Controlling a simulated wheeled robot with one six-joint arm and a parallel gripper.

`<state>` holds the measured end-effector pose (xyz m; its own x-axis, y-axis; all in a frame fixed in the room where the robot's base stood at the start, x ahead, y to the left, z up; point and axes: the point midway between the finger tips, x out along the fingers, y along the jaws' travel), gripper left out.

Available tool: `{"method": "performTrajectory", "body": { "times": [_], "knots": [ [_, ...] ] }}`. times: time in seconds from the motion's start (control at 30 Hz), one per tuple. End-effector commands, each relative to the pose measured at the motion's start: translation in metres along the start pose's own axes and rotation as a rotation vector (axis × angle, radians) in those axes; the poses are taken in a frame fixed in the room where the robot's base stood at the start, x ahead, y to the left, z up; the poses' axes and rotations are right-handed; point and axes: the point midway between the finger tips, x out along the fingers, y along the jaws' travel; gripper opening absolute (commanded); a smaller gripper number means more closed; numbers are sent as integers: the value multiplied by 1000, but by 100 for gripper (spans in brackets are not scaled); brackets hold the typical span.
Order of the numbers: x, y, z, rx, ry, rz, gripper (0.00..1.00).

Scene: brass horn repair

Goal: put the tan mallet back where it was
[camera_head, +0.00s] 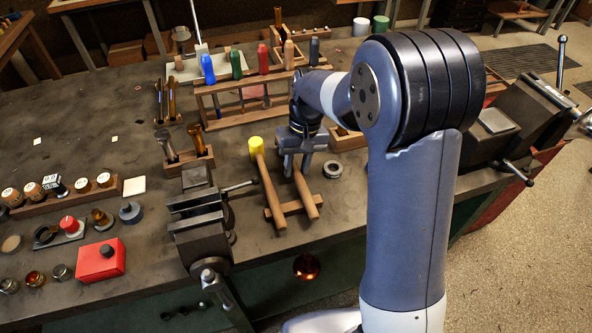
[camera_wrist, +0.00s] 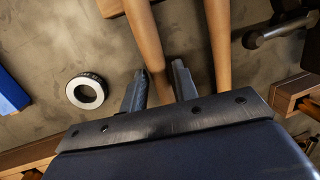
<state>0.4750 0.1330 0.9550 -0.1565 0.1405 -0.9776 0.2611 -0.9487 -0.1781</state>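Two mallets lie side by side on a low wooden rest (camera_head: 295,208). The left one has a yellow head (camera_head: 257,146). The other, which I take for the tan mallet, shows its handle (camera_head: 306,192); its head is hidden behind my gripper. My gripper (camera_head: 293,172) points down over this handle. In the wrist view, the same handle (camera_wrist: 148,40) runs between my two fingers (camera_wrist: 160,80), with little space on either side. I cannot tell whether they touch it. The yellow mallet's handle (camera_wrist: 218,45) is apart, to the right of the fingers.
A pale ring (camera_head: 332,170) lies right of the mallets, and also shows in the wrist view (camera_wrist: 87,90). A dark vise (camera_head: 200,222) stands to the left. A wooden rack (camera_head: 225,101) with coloured-handled tools is behind. Another vise (camera_head: 510,120) is at the right.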

Motion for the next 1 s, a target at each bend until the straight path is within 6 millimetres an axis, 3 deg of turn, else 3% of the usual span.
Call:
{"method": "performTrajectory", "body": {
  "times": [0.2, 0.43, 0.63, 1.0],
  "knots": [
    [-49, 0, 0, 1, 6, 0, 28],
    [-89, 0, 0, 0, 3, 0, 28],
    [-102, 0, 0, 0, 1, 0, 28],
    [-102, 0, 0, 0, 1, 0, 28]
  ]
}}
